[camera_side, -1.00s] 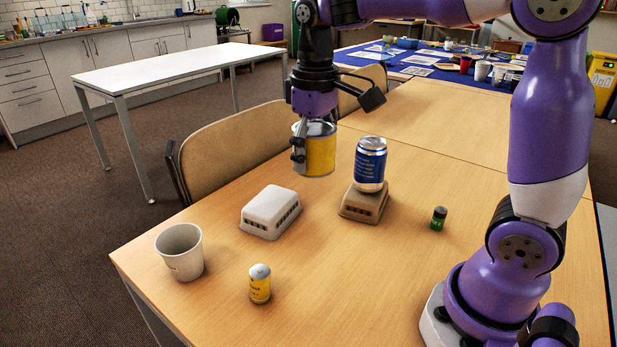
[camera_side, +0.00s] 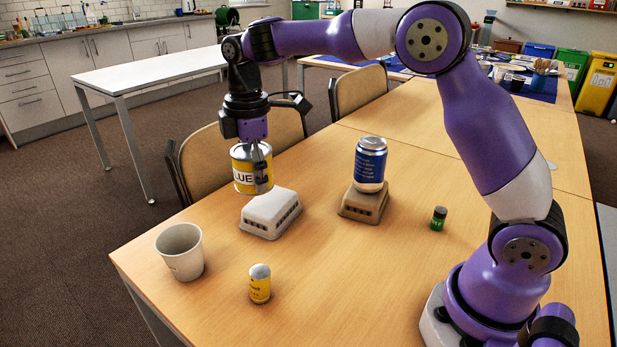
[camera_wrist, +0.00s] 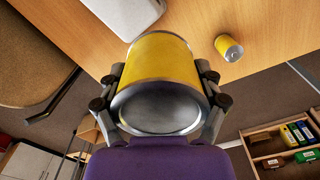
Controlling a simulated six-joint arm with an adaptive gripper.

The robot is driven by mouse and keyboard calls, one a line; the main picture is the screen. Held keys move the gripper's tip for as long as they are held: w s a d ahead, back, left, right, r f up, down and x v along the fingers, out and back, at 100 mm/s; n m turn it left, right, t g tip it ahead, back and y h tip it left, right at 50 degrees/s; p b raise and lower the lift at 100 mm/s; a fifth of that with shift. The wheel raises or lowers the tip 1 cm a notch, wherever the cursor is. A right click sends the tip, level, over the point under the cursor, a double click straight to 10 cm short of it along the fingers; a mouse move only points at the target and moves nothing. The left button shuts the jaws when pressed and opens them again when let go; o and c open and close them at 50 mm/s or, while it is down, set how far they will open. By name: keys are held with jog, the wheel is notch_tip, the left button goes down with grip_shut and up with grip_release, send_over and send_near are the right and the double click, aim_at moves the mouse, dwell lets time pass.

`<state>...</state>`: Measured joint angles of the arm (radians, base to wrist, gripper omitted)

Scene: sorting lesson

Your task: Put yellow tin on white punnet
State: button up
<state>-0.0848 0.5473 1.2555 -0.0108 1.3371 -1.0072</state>
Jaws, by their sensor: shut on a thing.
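The yellow tin (camera_side: 243,172) has metal rims and black lettering. My gripper (camera_side: 259,168) is shut on it and holds it upright in the air in the side view. The wrist view shows the tin (camera_wrist: 161,66) between both fingers of my gripper (camera_wrist: 160,100). The white punnet (camera_side: 270,211) lies upside down on the table, its flat base facing up. The tin appears above and slightly left of the punnet, apart from it. A corner of the punnet (camera_wrist: 122,14) shows at the top of the wrist view.
A blue can (camera_side: 370,165) stands on a brown upturned punnet (camera_side: 363,204) to the right. A white cup (camera_side: 180,252), a small yellow battery-like cylinder (camera_side: 260,284) and a small green-and-black one (camera_side: 438,218) stand on the table (camera_side: 340,290). A chair (camera_side: 215,160) stands behind.

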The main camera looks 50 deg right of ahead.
send_over(270, 200)
notch_tip(270, 200, down, 4)
jog(key=shift+s+f, duration=0.1)
jog(key=shift+f, duration=2)
jog(key=shift+f, duration=0.2)
jog(key=o, duration=1.3)
